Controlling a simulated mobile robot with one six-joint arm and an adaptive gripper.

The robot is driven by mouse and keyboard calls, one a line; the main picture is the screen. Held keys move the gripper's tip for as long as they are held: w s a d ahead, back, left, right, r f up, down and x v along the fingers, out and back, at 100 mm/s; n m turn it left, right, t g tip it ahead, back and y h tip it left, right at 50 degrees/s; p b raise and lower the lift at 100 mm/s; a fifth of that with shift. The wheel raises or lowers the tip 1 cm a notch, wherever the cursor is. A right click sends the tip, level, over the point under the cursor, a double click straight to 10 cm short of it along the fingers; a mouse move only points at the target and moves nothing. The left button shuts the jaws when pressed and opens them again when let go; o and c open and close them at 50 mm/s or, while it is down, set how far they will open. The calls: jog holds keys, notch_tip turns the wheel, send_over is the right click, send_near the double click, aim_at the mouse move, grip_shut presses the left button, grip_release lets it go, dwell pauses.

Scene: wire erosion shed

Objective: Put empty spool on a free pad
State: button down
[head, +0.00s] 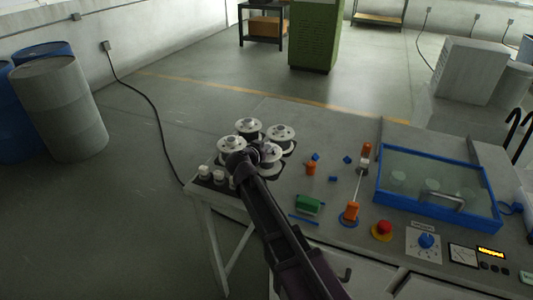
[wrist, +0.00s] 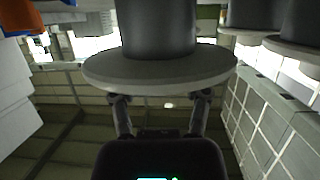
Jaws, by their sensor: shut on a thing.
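My gripper (wrist: 160,99) is shut on a spool (wrist: 160,68) with a pale grey flange and a dark core; both fingertips meet the near edge of its flange. In the head view my gripper (head: 252,156) is at the cluster of spools on the table's left end. The held spool looks to be the front right one (head: 270,153), partly hidden by my arm. Other white-flanged spools stand close by: back left (head: 248,125), back right (head: 281,132) and front left (head: 231,144). Dark pads (head: 291,148) show at their edges. I cannot tell whether the held spool touches its pad.
Small white-topped pieces (head: 204,172) line the table's left edge. Right of the spools are small blue and orange parts, a green block (head: 308,205), an orange-ended rod (head: 351,211), a red button (head: 382,230) and a blue-rimmed tank (head: 437,214). Other spools (wrist: 296,48) stand near in the wrist view.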

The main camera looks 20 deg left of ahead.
jog(key=shift+f, duration=0.25)
jog(key=shift+c, duration=0.4)
grip_release()
jog(key=shift+r, duration=0.1)
jog(key=shift+r, duration=0.1)
jog(key=p+v, duration=0.4)
jog(key=v, duration=0.8)
jog(key=shift+a, duration=0.1)
dwell(0.4)
